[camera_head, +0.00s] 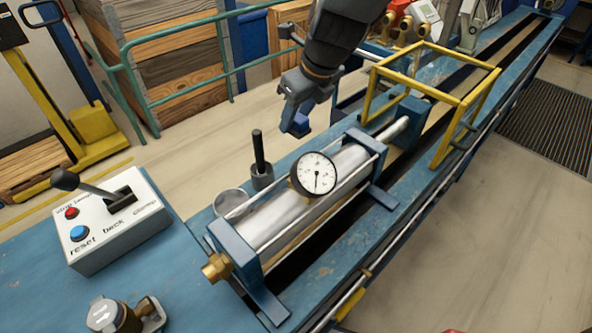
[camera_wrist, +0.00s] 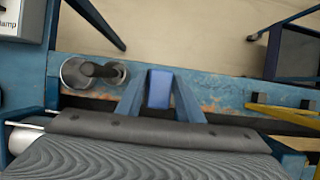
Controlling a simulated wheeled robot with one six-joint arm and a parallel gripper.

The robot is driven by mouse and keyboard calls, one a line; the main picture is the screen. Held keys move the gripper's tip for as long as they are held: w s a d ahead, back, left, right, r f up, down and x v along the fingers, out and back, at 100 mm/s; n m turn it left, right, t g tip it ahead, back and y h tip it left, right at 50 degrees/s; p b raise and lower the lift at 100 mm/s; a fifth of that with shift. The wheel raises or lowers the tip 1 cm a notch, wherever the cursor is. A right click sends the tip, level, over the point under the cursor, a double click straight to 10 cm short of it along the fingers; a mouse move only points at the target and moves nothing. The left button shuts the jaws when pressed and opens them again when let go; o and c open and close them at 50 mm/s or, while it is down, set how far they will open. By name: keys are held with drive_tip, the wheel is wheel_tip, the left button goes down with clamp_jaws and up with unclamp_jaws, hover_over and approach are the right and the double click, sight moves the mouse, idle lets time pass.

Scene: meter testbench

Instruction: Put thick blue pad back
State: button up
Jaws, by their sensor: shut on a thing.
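The pad appears held above the bench's back edge, apart from the cylinder. Its lower edge and contact with the fingers are partly hidden in the head view.
A dial gauge (camera_head: 315,173) tops the clamped cylinder (camera_head: 277,209). A black rod (camera_head: 258,152) stands in a round holder beside an open cup (camera_head: 232,202). A yellow frame (camera_head: 434,74) spans the bench at right. A lever box (camera_head: 117,221) stands at left.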

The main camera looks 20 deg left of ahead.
sight(310, 130)
wheel_tip(310, 130, down, 2)
drive_tip(key=shift+f+b, duration=0.2)
drive_tip(key=shift+b, duration=0.65)
wheel_tip(310, 130, down, 10)
drive_tip(key=shift+r+b, duration=0.1)
drive_tip(key=shift+b, duration=0.8)
drive_tip(key=o, duration=1)
drive_tip(key=p+v, duration=0.1)
drive_tip(key=v, duration=1.1)
drive_tip(key=shift+s, duration=0.1)
